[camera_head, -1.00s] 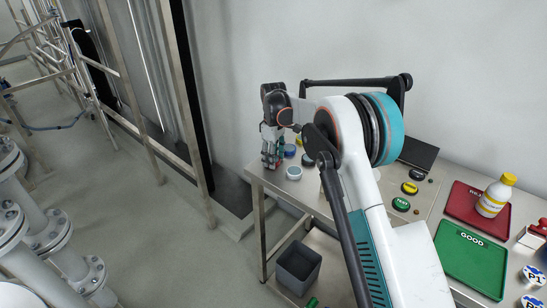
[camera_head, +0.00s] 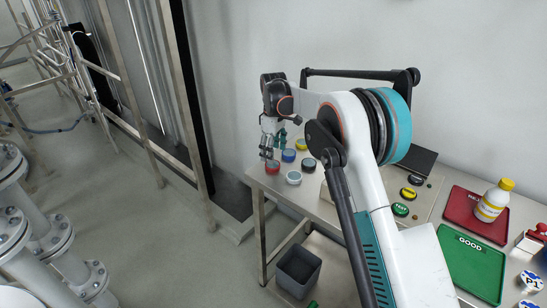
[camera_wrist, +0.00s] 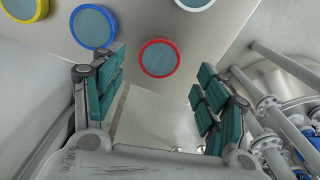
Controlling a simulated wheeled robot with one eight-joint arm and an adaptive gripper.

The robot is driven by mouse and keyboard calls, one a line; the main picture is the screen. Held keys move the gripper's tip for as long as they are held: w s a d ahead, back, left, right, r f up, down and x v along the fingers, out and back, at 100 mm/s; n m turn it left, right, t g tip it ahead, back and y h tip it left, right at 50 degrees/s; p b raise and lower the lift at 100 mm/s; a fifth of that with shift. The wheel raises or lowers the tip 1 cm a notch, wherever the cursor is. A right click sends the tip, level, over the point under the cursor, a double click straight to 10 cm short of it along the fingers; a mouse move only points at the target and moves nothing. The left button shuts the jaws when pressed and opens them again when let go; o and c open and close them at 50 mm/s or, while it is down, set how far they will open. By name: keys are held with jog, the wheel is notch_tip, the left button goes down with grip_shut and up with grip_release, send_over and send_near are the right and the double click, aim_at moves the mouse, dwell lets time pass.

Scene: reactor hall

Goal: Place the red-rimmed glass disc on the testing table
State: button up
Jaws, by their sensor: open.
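The red-rimmed glass disc (camera_head: 272,168) lies near the left corner of a steel table (camera_head: 320,207). In the wrist view the disc (camera_wrist: 159,58) has a grey-blue face and lies just beyond the gap between my fingers. My gripper (camera_head: 273,147) is open and empty, above and slightly behind the disc in the head view. In the wrist view my gripper (camera_wrist: 158,82) has its fingers spread to either side, apart from the disc. I cannot tell whether this table is the testing table.
Blue (camera_head: 288,155), white (camera_head: 293,178), yellow (camera_head: 301,144) and black (camera_head: 308,164) rimmed discs lie close by. Green (camera_head: 468,264) and red (camera_head: 462,212) trays and a bottle (camera_head: 492,203) stand at right. A grey bin (camera_head: 298,271) sits below.

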notch_tip(320, 180, up, 7)
jog(key=p, duration=0.1)
jog(key=s+d+r+m+t, duration=0.2)
jog(key=s+d+r+m, duration=0.1)
jog(key=s+d+r, duration=0.55)
jog(key=s+d+r+m+t, duration=0.25)
jog(key=s+d+r, duration=0.35)
jog(key=s+r, duration=0.45)
jog(key=s+d+f+m+t, duration=0.1)
jog(key=s+d+f+m, duration=0.1)
jog(key=s, duration=0.6)
jog(key=s+d+f+m, duration=0.2)
jog(key=s+d+f, duration=0.1)
jog(key=s, duration=0.6)
jog(key=s+d+f+m+t, duration=0.1)
jog(key=s+d+f+m, duration=0.2)
jog(key=s, duration=0.5)
jog(key=shift+s+f+t, duration=0.15)
jog(key=shift+f+t, duration=0.2)
jog(key=shift+f, duration=0.45)
